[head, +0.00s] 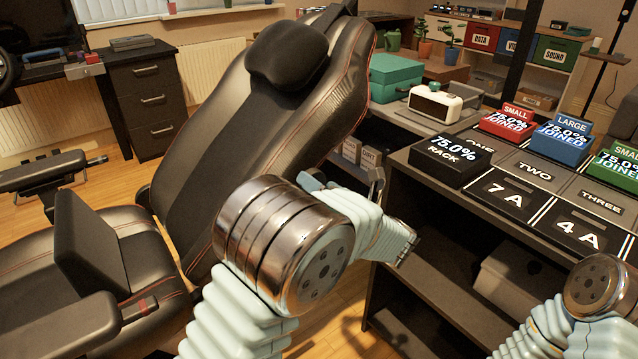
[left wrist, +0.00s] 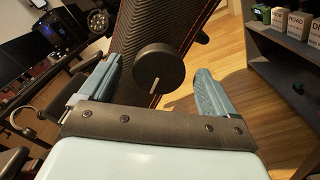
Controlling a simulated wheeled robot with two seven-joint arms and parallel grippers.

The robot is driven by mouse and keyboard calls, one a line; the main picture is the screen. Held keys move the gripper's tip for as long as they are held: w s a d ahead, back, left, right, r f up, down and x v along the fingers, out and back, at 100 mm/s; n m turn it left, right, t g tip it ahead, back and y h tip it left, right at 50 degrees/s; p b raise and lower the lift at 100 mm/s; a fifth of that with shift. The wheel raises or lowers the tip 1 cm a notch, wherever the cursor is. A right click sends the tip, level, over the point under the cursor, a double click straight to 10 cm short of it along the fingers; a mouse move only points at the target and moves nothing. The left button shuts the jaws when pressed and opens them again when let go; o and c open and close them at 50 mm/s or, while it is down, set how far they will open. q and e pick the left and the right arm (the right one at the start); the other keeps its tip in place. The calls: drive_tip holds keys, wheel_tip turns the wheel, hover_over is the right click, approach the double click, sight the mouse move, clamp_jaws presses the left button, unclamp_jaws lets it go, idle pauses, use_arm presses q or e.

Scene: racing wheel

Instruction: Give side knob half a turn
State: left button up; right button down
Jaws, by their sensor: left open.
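The side knob (left wrist: 158,68) is a round black disc with a pale line on its face, in the middle of the left wrist view. It sits at the side of the black racing seat (head: 215,150), by its carbon-patterned back shell (left wrist: 145,42). The line points down and slightly left. In the head view my arm and the seat hide the knob. My left gripper (left wrist: 158,80) is open, one pale blue finger on each side of the knob in the picture, with visible gaps. I cannot tell how far the knob is beyond the fingertips. It shows in the head view (head: 343,182) beside the backrest.
A dark shelf unit (head: 440,195) stands right of the seat, with display blocks and a cream clock (head: 435,104) on top. A drawer cabinet (head: 147,95) stands behind on the left. Wooden floor (left wrist: 225,65) is clear between seat and shelf. My right arm shows at lower right.

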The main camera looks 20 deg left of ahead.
use_arm(q)
drive_tip(key=shift+w+a, duration=0.4)
drive_tip(key=shift+a, duration=0.15)
drive_tip(key=c, duration=1.1)
drive_tip(key=shift+o, duration=0.2)
